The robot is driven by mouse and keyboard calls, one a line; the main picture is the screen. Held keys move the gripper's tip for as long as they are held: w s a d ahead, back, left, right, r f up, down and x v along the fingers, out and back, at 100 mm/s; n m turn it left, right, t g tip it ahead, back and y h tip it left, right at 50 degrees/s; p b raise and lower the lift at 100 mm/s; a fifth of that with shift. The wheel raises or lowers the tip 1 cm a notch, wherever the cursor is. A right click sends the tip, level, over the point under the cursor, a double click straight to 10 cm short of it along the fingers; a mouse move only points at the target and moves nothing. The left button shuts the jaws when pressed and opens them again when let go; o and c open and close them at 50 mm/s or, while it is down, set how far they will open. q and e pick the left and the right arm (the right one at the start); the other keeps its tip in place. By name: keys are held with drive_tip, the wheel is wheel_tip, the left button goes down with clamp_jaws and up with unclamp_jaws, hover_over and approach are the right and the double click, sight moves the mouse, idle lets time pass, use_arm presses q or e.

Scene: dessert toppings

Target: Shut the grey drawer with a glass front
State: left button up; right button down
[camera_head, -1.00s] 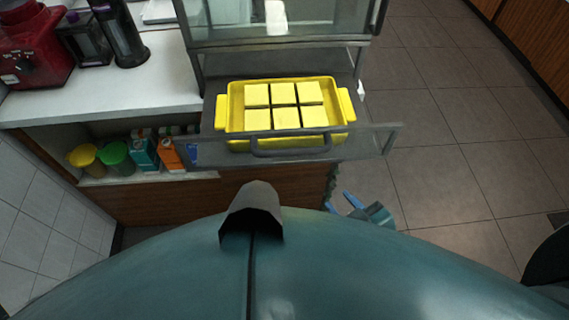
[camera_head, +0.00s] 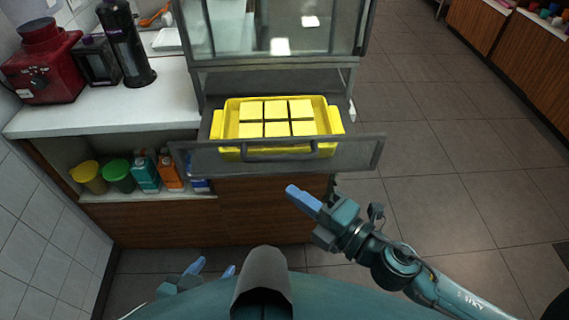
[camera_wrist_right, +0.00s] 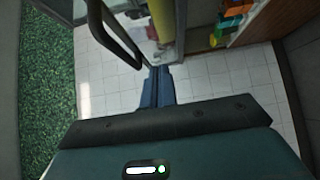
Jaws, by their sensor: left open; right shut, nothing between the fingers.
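The grey drawer with a glass front (camera_head: 352,154) is pulled out below a glass display case. It holds a yellow tray (camera_head: 336,122) with several pale yellow square pieces. A dark bar handle (camera_head: 280,152) runs across its front; the handle also shows in the right wrist view (camera_wrist_right: 117,36). My right gripper (camera_head: 291,190) is shut and empty, in front of and below the handle, apart from it in the head view. Its blue fingers also show in the right wrist view (camera_wrist_right: 157,72). My left gripper (camera_head: 212,268) is open and empty, low near my body, partly hidden.
The glass display case (camera_head: 280,30) stands above the drawer. A white counter (camera_head: 170,85) at left bears a red machine (camera_head: 42,65) and a black bottle (camera_head: 123,45). Cups and cartons (camera_head: 146,173) sit on the shelf below. The floor at right is clear.

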sight(284, 171)
use_arm(q)
drive_tip(key=shift+s+a+f+p, duration=0.1)
drive_tip(key=shift+a+p, duration=0.2)
drive_tip(key=shift+p, duration=0.2)
use_arm(e)
drive_tip(key=shift+w+a, duration=0.4)
drive_tip(key=shift+w, duration=0.65)
drive_tip(key=shift+w+a, duration=0.4)
drive_tip(key=shift+w, duration=0.7)
drive_tip(key=shift+w+a, duration=0.4)
drive_tip(key=shift+w, duration=0.65)
